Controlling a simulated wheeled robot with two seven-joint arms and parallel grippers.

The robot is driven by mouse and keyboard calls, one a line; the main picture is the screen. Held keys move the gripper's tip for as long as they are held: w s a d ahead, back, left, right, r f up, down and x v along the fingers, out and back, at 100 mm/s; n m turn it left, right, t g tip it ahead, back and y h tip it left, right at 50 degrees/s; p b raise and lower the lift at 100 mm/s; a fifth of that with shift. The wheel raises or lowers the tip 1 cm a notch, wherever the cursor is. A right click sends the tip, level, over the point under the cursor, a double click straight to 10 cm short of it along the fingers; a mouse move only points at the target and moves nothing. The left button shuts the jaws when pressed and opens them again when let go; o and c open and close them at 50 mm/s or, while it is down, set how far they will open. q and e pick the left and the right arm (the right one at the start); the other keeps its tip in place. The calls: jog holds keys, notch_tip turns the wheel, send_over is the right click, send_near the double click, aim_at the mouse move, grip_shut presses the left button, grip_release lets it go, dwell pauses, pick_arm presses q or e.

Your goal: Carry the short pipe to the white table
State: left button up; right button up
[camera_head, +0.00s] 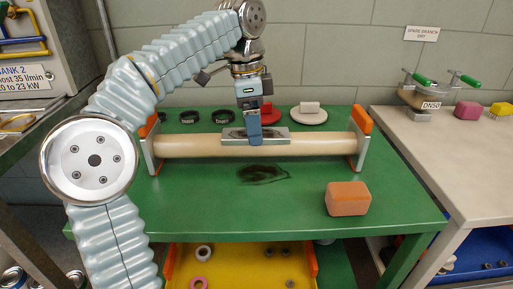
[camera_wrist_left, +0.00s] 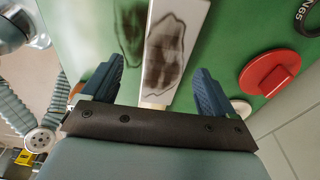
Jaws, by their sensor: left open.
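A long beige pipe (camera_head: 195,145), which I take for the short pipe, lies across the green table (camera_head: 190,205) between two grey end brackets with orange tops. A flat pale grey plate (camera_head: 278,133) with a dark smudge sits at its middle and also shows in the left wrist view (camera_wrist_left: 185,15). My left gripper (camera_head: 254,138) points down over the plate. In the left wrist view its blue fingers (camera_wrist_left: 158,78) are open, one on each side of the plate. I cannot tell whether they touch it. The white table (camera_head: 420,145) stands at the right. My right gripper is not in view.
An orange block (camera_head: 348,198) sits at the front right of the green table. Black rings (camera_head: 190,116) and red pieces (camera_head: 266,113) lie behind the pipe. The white table bears a valve (camera_head: 425,98) and a pink block (camera_head: 468,112); its front is clear. A yellow tray (camera_head: 240,265) is below.

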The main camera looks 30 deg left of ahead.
pick_arm(q)
jog(key=f, duration=0.1)
jog(key=f+b, duration=0.1)
jog(key=f, duration=0.3)
jog(key=shift+w+d+f, duration=0.1)
jog(key=shift+w+f, duration=0.15)
jog(key=shift+w, duration=0.1)
jog(key=shift+c, duration=0.2)
jog(key=shift+r, duration=0.15)
grip_shut()
